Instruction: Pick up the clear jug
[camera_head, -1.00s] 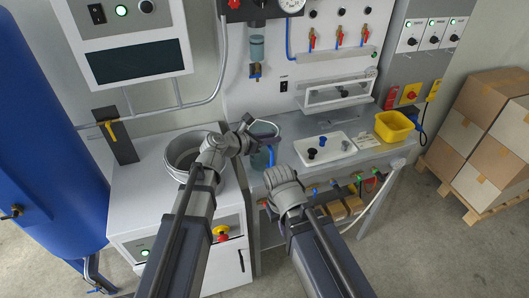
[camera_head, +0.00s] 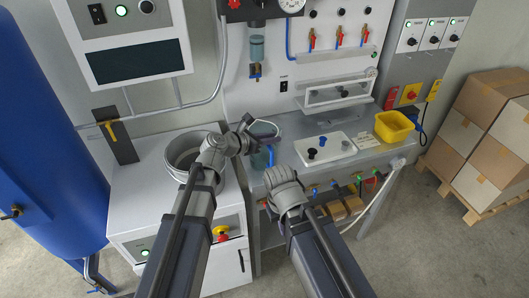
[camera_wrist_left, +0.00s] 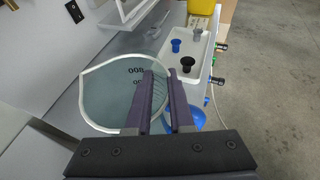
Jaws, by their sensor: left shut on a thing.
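The clear jug (camera_wrist_left: 110,95) has a pale rim, bluish walls and dark markings in the left wrist view. In the head view the jug (camera_head: 262,131) stands at the left end of the grey bench, partly hidden by my left gripper (camera_head: 252,134). Its blue handle (camera_head: 271,155) shows below the rim. In the left wrist view my left gripper (camera_wrist_left: 166,82) has its fingers close together at the jug's handle side, shut on the jug. The exact contact is hidden between the fingers. My right gripper (camera_head: 282,178) is in front of the bench, apart from the jug.
A round metal pot (camera_head: 183,150) stands left of the jug. A white tray (camera_head: 338,153) with dark and blue plugs and a yellow bin (camera_head: 394,126) lie to the right. A raised shelf (camera_head: 338,98) stands behind the tray. Boxes (camera_head: 490,130) are stacked at far right.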

